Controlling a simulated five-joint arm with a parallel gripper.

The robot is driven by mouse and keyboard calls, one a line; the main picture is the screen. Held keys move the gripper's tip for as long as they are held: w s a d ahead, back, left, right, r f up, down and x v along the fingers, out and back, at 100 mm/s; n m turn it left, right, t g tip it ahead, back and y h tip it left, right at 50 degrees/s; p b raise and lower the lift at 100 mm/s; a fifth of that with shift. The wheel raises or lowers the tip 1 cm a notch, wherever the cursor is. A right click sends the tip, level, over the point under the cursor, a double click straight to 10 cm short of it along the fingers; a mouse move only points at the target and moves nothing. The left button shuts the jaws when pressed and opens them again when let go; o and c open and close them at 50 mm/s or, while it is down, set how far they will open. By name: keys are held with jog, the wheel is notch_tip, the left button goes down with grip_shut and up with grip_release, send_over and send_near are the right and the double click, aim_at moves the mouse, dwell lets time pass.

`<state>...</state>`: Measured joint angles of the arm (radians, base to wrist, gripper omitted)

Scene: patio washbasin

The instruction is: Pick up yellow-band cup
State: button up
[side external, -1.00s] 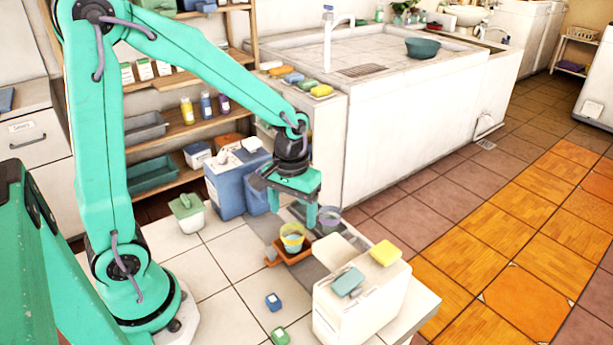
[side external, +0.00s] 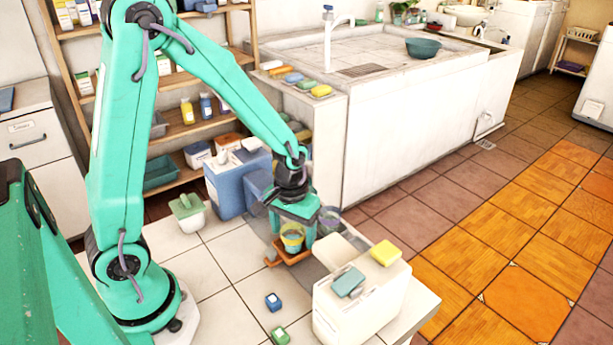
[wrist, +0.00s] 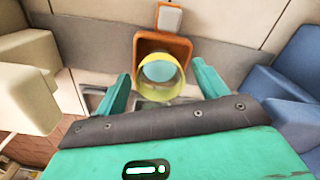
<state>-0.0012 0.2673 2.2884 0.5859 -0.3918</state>
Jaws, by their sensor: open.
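In the wrist view the cup (wrist: 159,76) shows from above with a yellow rim and a pale blue inside, in front of the tray's back edge (wrist: 163,40). My gripper (side external: 296,236) is low over the tray, and its fingers come down around the cup. In the wrist view my gripper (wrist: 162,82) is open, with one finger on each side of the cup and a gap at both sides.
A cream container (side external: 350,305) with a yellow sponge (side external: 385,253) and a blue sponge (side external: 348,281) on top stands close at right. A blue bin (side external: 228,185) stands behind at left.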

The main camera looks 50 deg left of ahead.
jog(key=shift+f, duration=0.45)
jog(key=c, duration=1.1)
